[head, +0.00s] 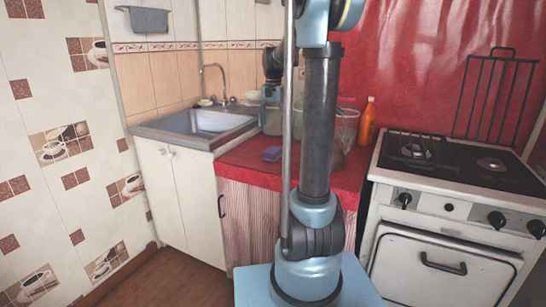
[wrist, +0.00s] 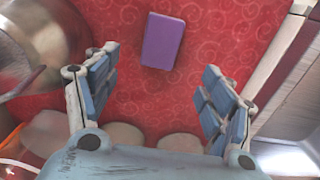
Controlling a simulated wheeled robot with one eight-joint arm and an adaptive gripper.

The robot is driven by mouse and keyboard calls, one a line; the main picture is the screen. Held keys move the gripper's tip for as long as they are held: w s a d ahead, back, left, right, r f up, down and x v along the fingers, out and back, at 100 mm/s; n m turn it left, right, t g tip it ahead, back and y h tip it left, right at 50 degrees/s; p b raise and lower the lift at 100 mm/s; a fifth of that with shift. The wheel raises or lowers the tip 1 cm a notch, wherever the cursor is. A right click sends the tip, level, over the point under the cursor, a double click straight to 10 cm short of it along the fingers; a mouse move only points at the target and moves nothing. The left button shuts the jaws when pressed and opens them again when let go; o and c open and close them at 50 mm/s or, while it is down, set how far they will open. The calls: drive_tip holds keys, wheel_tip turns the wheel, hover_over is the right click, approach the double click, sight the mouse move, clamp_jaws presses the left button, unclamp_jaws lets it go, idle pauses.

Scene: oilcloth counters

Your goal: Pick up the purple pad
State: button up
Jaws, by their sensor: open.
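The purple pad (wrist: 163,41) lies flat on the red patterned oilcloth (wrist: 262,35) in the wrist view, beyond and between my fingertips. The pad is not touched by either finger. In the head view my arm hides the middle of the counter, and the gripper's fingers cannot be made out there.
A metal bowl or pot (wrist: 45,40) is left of my gripper in the wrist view. In the head view, a sink (head: 200,124) is left of the counter and a stove (head: 455,165) right. An orange bottle (head: 367,122) and glass containers (head: 346,126) stand at the back.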

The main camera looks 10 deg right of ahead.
sight(273, 150)
wheel_tip(273, 150, down, 13)
drive_tip(key=shift+a, duration=0.1)
idle(0.7)
drive_tip(key=shift+c, duration=0.2)
drive_tip(key=c, duration=0.8)
drive_tip(key=shift+c, duration=0.2)
drive_tip(key=shift+r, duration=0.15)
wheel_tip(273, 150, up, 10)
drive_tip(key=shift+f, duration=0.1)
drive_tip(key=shift+c, duration=0.8)
